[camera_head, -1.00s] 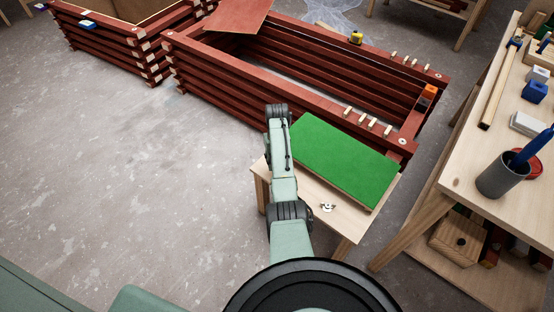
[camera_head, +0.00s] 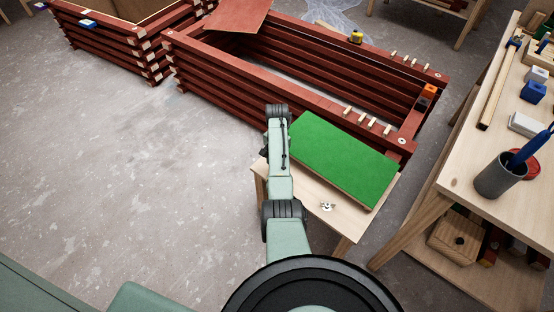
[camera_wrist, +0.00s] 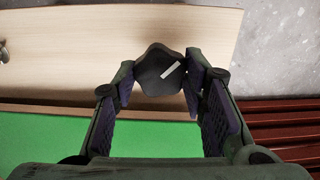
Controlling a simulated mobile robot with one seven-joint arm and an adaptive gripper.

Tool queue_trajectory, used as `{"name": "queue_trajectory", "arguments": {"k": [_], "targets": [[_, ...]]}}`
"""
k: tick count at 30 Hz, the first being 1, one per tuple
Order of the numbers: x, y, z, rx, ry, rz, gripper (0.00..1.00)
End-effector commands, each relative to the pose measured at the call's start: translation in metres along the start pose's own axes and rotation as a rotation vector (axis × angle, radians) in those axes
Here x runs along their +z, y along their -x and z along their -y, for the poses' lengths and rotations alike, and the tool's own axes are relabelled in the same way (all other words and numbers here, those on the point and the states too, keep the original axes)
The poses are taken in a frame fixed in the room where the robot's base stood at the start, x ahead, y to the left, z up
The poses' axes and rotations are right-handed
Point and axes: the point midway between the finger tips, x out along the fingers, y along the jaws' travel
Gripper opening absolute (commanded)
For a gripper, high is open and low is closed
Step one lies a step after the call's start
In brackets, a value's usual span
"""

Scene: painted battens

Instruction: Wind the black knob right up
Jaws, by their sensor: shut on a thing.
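The black knob (camera_wrist: 158,72) shows in the wrist view, a dark lobed knob with a pale bar mark on its face. The mark runs from lower left to upper right. My gripper (camera_wrist: 160,78) is shut on the knob, one finger at each side of it. In the head view my arm hides the knob and my gripper. The knob is seen against the pale wooden board (camera_wrist: 60,60) in the wrist view. That small wooden table (camera_head: 335,218) carries a green panel (camera_head: 340,160) in the head view.
A small silvery part (camera_head: 327,206) lies on the table near its front edge. Stacked red battens (camera_head: 300,38) form a frame behind. A workbench (camera_head: 470,170) at right bears a grey cup (camera_head: 497,177) and blocks. The floor at left is clear.

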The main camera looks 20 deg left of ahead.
Motion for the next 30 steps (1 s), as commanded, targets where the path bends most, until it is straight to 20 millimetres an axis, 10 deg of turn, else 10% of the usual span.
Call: {"name": "queue_trajectory", "arguments": {"k": [30], "targets": [[-0.0003,0.0004,0.0004,-0.001,-0.654,-0.001,0.11]]}}
